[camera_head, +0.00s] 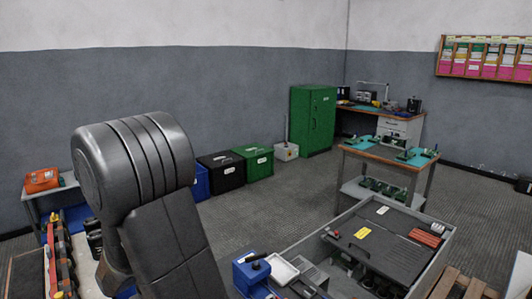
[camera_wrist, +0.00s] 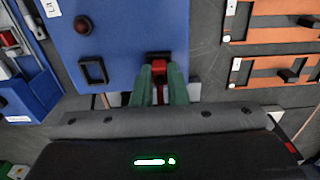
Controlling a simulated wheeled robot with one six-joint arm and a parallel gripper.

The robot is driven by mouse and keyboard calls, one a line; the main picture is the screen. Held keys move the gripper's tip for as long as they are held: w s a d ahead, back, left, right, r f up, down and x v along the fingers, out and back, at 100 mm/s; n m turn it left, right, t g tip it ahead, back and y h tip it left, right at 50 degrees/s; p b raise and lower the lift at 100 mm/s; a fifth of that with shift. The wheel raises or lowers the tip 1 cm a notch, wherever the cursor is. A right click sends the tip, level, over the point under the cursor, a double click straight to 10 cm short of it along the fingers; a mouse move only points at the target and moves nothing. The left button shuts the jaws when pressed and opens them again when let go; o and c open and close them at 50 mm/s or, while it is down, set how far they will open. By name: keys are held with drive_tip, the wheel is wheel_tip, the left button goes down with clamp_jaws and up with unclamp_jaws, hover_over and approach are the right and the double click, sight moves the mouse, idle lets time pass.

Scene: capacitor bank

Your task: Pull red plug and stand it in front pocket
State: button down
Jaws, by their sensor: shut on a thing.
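In the wrist view my gripper (camera_wrist: 161,75) has green fingers shut on the red plug (camera_wrist: 159,69). The plug is at a dark opening in the blue panel (camera_wrist: 125,35); I cannot tell whether it is seated or clear of it. A black rectangular frame (camera_wrist: 93,72) on the panel, left of my gripper, may be a pocket; I cannot tell. A dark red round knob (camera_wrist: 83,26) sits above it. The lower end of the plug is partly hidden by the fingers. In the head view my gripper is out of sight and my arm fills the left foreground.
Orange strips with black handles (camera_wrist: 290,76) lie right of the panel. A blue tray (camera_wrist: 25,85) is on the left. In the head view, a grey open-topped cabinet (camera_head: 440,247) stands at right, a blue box (camera_head: 250,270) beside it. Open floor (camera_head: 290,195) lies beyond.

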drive_tip(key=shift+s+d+f, duration=0.15)
drive_tip(key=shift+f, duration=0.2)
drive_tip(key=shift+s+d+f, duration=0.15)
drive_tip(key=shift+f, duration=0.2)
drive_tip(key=c, duration=1.5)
unclamp_jaws()
drive_tip(key=shift+b, duration=0.3)
drive_tip(key=shift+o, duration=0.7)
wheel_tip(320, 180, up, 15)
drive_tip(key=p, duration=0.1)
drive_tip(key=shift+w+a, duration=0.2)
wheel_tip(320, 180, down, 15)
drive_tip(key=shift+w+a+r+b, duration=0.1)
drive_tip(key=shift+r+b, duration=0.05)
drive_tip(key=shift+b, duration=0.15)
drive_tip(key=shift+r, duration=0.15)
